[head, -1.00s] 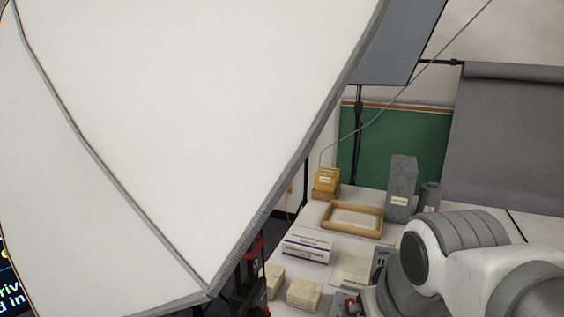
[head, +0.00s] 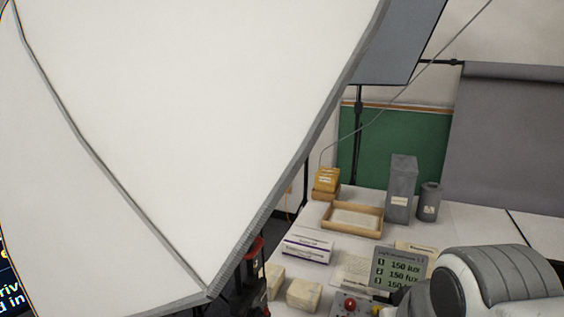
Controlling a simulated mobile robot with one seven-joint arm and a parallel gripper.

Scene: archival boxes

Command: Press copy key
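A grey control panel (head: 343,308) with a red button (head: 350,304) shows at the bottom edge, cut off by the frame. No key marked copy can be made out on it. Behind it and to the right stands a grey display (head: 401,268) with several lines reading 150 lux. My white and grey arm covers the bottom right corner, just right of the display, and hides part of the table. My gripper cannot be made out.
A large white softbox panel fills the left. The white table (head: 316,213) bears a wooden tray (head: 331,229), a grey upright box (head: 401,188), a grey canister (head: 428,201), a white carton (head: 307,248), a yellow card box (head: 326,180) and cream blocks (head: 304,294).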

